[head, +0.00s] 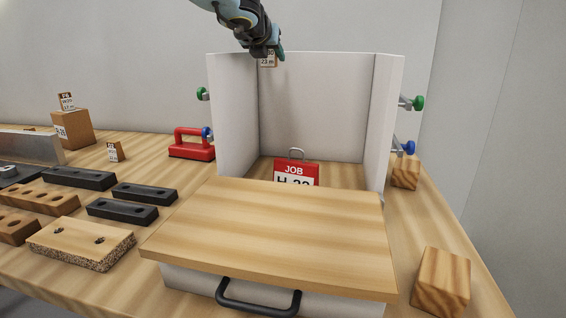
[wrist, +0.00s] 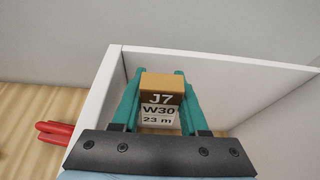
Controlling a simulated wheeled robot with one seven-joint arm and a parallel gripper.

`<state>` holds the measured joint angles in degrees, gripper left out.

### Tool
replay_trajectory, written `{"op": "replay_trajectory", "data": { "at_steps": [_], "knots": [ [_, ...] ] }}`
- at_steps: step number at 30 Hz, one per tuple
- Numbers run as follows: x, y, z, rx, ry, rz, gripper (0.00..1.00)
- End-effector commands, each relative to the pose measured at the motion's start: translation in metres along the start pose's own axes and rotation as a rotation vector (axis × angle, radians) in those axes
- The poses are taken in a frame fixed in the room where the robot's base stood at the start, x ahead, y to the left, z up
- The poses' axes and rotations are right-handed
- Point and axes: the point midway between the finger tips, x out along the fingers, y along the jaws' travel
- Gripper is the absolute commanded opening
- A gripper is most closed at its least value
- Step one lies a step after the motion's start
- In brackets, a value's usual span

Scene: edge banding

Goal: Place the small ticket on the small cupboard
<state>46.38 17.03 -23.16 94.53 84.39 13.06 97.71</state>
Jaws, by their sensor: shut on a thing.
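My gripper (head: 268,50) is shut on a small ticket (head: 268,62) with a wooden top and a white printed face. The cupboard has two side walls and a back and is open at the top and front. A red and white JOB card (head: 296,172) stands inside it, its lower part hidden by the wooden board.
A wooden board (head: 270,230) on a white front with a black handle (head: 258,298) is in front. Clamps with green (head: 418,103) and blue (head: 408,148) knobs stick out at the right. A red-handled tool (head: 192,145), other tickets (head: 114,152) and dark bars (head: 122,210) lie left.

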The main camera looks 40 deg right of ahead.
Motion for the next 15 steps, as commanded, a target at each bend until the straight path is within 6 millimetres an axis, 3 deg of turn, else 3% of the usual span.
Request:
{"op": "replay_trajectory", "data": {
  "at_steps": [1, 15],
  "knots": [
    [0.009, 0.0, -0.022, 0.001, 0.002, 0.0, 0.0],
    [0.051, 0.001, -0.123, 0.001, 0.002, 0.0, 0.0]
  ]
}}
